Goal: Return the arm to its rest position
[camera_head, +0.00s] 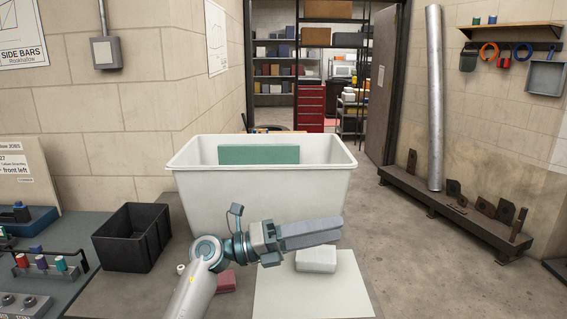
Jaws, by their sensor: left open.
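My left gripper (338,230) reaches in from the bottom of the view, its fingers pointing right. It is seen from the side and is open, with nothing visible held between the fingers. It hovers in front of the large white bin (262,202), overlapping the bin's front wall in the picture. A white block (316,259) lies on the pale sheet (285,291) just below the fingertips. My right gripper is not in view.
A green block (258,154) shows inside the white bin. A black open box (132,237) stands left of my arm, and a red block (227,283) lies beside my wrist. A work surface with spools (41,263) is at the left.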

